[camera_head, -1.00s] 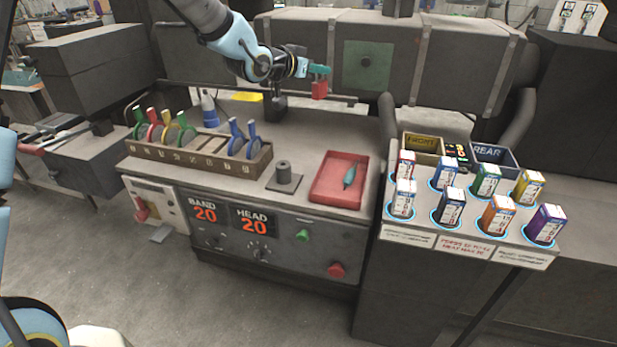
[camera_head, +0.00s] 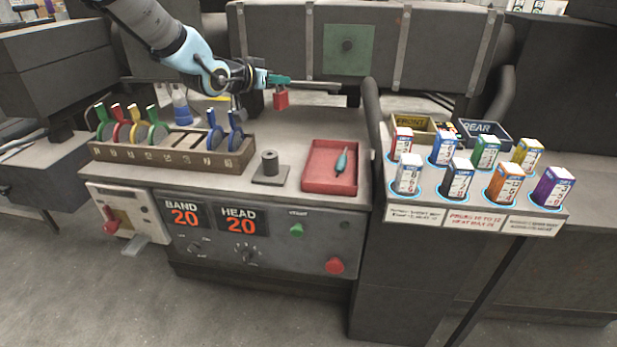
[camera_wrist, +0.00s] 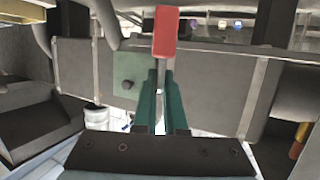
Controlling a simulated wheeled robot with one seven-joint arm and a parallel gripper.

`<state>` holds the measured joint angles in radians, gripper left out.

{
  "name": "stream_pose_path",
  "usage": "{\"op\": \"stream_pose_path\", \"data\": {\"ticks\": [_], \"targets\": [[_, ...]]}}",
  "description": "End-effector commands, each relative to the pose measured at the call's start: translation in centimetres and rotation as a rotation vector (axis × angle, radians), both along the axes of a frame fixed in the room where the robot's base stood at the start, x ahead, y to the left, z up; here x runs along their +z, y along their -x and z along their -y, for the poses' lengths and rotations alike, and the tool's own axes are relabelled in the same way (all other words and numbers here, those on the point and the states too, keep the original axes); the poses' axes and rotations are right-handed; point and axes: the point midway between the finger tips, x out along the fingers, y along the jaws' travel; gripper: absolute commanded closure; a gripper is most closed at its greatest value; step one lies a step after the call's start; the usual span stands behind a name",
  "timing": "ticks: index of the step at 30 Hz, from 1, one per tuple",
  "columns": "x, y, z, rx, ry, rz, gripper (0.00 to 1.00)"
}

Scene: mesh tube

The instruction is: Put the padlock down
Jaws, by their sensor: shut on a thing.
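The red padlock (camera_head: 281,99) hangs from the tip of my gripper (camera_head: 276,80), above the back of the machine's grey top. In the wrist view the padlock (camera_wrist: 166,32) shows as a red block beyond the green fingertips, and my gripper (camera_wrist: 161,92) is shut on its thin pale shackle. The padlock is clear of the surfaces near it. The exact grip on the shackle is partly hidden by the fingers.
A red tray (camera_head: 318,182) holding a teal-handled tool (camera_head: 341,161) lies on the grey top. Left of it stand a dark post on a plate (camera_head: 270,168) and a wooden rack (camera_head: 190,157) of coloured discs. Coloured cartons stand on the right panel (camera_head: 480,213). A bar runs behind the padlock.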

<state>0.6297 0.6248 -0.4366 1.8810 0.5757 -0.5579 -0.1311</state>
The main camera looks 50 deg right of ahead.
Motion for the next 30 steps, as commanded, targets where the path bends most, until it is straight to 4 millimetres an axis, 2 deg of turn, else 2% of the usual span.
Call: {"op": "stream_pose_path", "data": {"ticks": [1, 10, 18, 24, 30], "targets": [[-1.3, 0.0, 0.0, 0.000, 0.001, 0.000, 1.00], [-3.6, 0.0, 0.0, -0.001, 0.000, -0.001, 1.00], [-8.0, 0.0, 0.0, 0.001, -0.002, -0.002, 1.00], [-9.5, 0.0, 0.0, -0.001, 0.000, 0.000, 1.00], [-12.2, 0.0, 0.0, -0.001, -0.002, -0.002, 1.00]]}}
